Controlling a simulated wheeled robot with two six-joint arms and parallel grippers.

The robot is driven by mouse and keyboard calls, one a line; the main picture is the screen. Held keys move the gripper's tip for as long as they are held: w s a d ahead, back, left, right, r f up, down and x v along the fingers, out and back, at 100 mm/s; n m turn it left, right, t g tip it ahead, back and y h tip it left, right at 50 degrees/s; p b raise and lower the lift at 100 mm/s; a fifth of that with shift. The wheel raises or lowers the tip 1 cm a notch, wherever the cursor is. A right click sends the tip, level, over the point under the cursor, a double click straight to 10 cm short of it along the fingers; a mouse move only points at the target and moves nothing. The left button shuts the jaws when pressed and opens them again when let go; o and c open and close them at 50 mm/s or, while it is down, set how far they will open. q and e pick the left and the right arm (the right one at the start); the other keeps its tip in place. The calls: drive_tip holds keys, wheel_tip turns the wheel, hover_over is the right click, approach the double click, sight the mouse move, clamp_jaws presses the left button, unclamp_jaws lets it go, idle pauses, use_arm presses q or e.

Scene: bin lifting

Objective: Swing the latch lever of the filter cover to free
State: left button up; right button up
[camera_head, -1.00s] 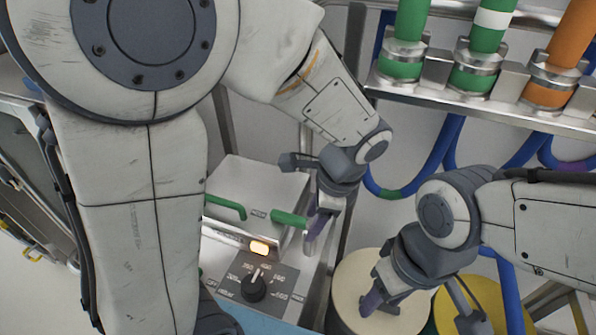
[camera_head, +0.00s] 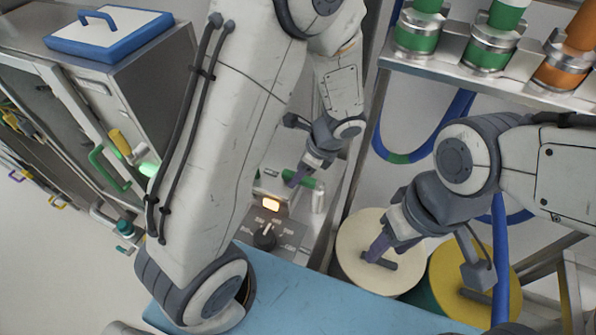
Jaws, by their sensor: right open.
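No part shows clearly as the filter cover or its latch lever. A grey cabinet (camera_head: 150,85) at the left carries a green bar handle (camera_head: 107,170) and a yellow-tipped lever (camera_head: 120,143); I cannot tell whether either belongs to the cover. My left gripper (camera_head: 298,150) is at centre, its fingers apart, close to the green handle (camera_head: 308,181) of a grey box mostly hidden by my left arm. I cannot tell whether they touch. My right gripper (camera_head: 428,262) is open and empty, over the round cream lid (camera_head: 360,278) and far from the cabinet.
A blue-edged lid (camera_head: 110,35) with a handle lies on the cabinet. A blue surface (camera_head: 270,295) is in front. A yellow drum lid (camera_head: 470,285) and pipe rack (camera_head: 495,60) are at right.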

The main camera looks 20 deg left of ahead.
use_arm(q)
drive_tip(key=shift+f, duration=0.2)
drive_tip(key=shift+c, duration=0.3)
clamp_jaws()
idle(1.1)
